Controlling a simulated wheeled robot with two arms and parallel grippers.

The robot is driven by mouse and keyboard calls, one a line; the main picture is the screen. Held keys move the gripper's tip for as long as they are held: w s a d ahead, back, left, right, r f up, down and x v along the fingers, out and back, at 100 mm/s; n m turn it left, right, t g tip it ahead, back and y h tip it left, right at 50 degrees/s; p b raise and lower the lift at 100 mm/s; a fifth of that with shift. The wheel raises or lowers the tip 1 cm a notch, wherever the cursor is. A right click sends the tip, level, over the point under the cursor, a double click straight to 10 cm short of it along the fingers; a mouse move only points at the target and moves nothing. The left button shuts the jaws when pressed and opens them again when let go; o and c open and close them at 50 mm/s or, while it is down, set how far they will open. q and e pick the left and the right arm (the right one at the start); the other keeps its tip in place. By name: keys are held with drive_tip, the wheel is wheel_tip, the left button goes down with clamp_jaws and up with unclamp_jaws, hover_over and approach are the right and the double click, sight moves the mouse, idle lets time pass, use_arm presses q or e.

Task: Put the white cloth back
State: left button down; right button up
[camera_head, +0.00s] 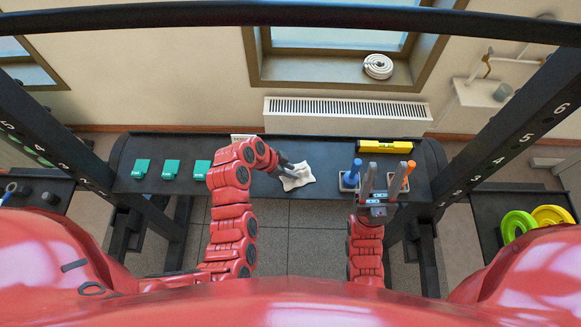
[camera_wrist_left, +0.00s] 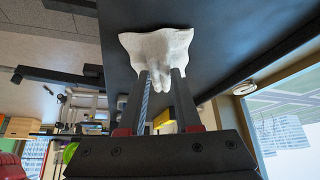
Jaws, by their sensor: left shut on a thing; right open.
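The white cloth (camera_head: 298,177) lies on the black bench top (camera_head: 330,154) near its middle. My left gripper (camera_head: 287,170) reaches in from the left and is shut on the cloth. In the left wrist view the cloth (camera_wrist_left: 157,50) is spread beyond the fingers, with a bunched fold pinched between the fingertips (camera_wrist_left: 161,80). My right gripper (camera_head: 379,182) is open and empty, in front of the bench's right part, with its fingers pointing toward the bench.
Several teal boxes (camera_head: 172,169) stand in a row on the bench's left part. A blue-handled tool (camera_head: 355,167) and an orange-handled tool (camera_head: 408,170) stand in holders near my right gripper. A yellow level (camera_head: 384,146) lies at the back right. A white card (camera_head: 242,137) is at the back edge.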

use_arm(q)
drive_tip(key=shift+f+b, duration=0.2)
drive_tip(key=shift+b, duration=0.1)
drive_tip(key=c, duration=0.6)
unclamp_jaws()
drive_tip(key=shift+r, duration=0.1)
